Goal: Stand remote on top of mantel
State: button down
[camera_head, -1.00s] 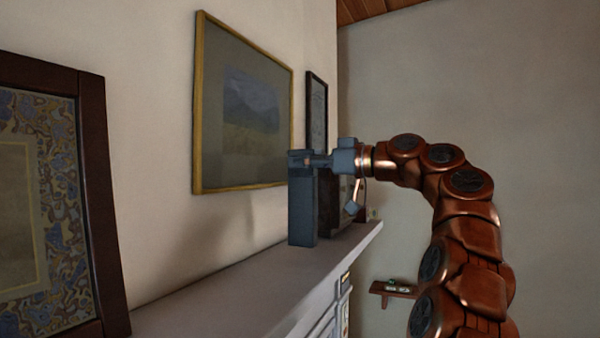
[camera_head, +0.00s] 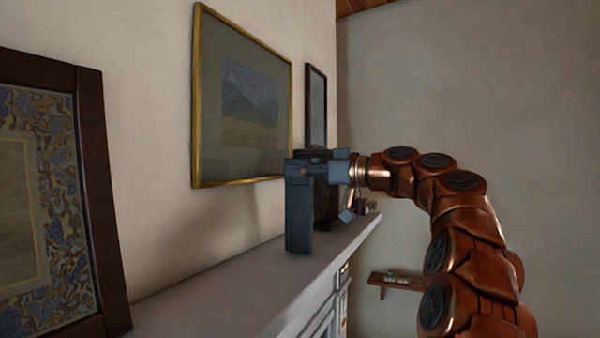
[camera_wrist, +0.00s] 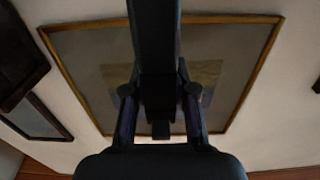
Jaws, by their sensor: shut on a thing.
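The remote (camera_head: 299,215) is a dark grey-blue upright block in the head view. Its lower end is at the top surface of the pale mantel (camera_head: 235,292); I cannot tell whether it rests on it or hangs just above. My gripper (camera_head: 308,169) is shut on the remote's upper end, reaching in from the right. In the wrist view the remote (camera_wrist: 154,40) runs up from between my gripper's fingers (camera_wrist: 158,100) to the top edge.
A dark-framed picture (camera_head: 92,190) leans at the near left of the mantel. A gold-framed picture (camera_head: 243,100) hangs on the wall behind. A dark box-like object (camera_head: 327,200) stands farther along the mantel. A small wooden shelf (camera_head: 392,283) is at the back right. The mantel between the near picture and the remote is clear.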

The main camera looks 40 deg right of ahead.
jog(key=shift+f+b, duration=0.3)
jog(key=shift+f, duration=0.1)
jog(key=c, duration=0.9)
grip_release()
jog(key=shift+c, duration=0.2)
jog(key=shift+r, duration=0.15)
jog(key=shift+r+p, duration=0.2)
jog(key=shift+p, duration=0.2)
jog(key=shift+s+d+f+b, duration=0.15)
jog(key=shift+s+f+b, duration=0.05)
jog(key=shift+s+b, duration=0.1)
jog(key=b+v, duration=0.1)
jog(key=v, duration=1)
jog(key=shift+b, duration=0.35)
jog(key=shift+s+d, duration=0.1)
jog(key=shift+d, duration=0.05)
